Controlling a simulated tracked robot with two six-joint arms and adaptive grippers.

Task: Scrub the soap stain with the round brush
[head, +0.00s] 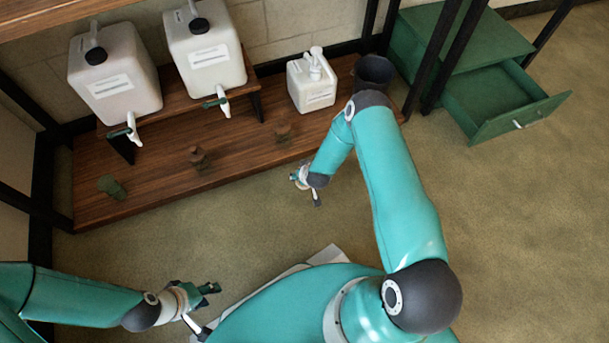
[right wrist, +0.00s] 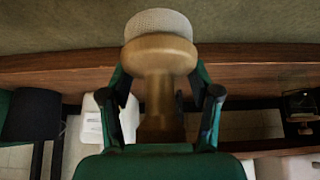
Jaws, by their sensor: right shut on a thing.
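The round brush (right wrist: 158,55) has a wooden body and handle and a pale, round bristle head. My right gripper (right wrist: 160,88) is shut on its handle, and the bristle head sticks out beyond the fingers. In the head view my right gripper (head: 306,187) is over the floor just in front of the wooden shelf (head: 150,205); the brush is too small there to make out. My left gripper (head: 209,308) is open and empty at the lower left, over the floor, away from the shelf. I cannot make out the soap stain in either view.
Two white canisters with taps (head: 115,75) (head: 205,55) stand on a raised step. A green drawer (head: 500,100) stands open.

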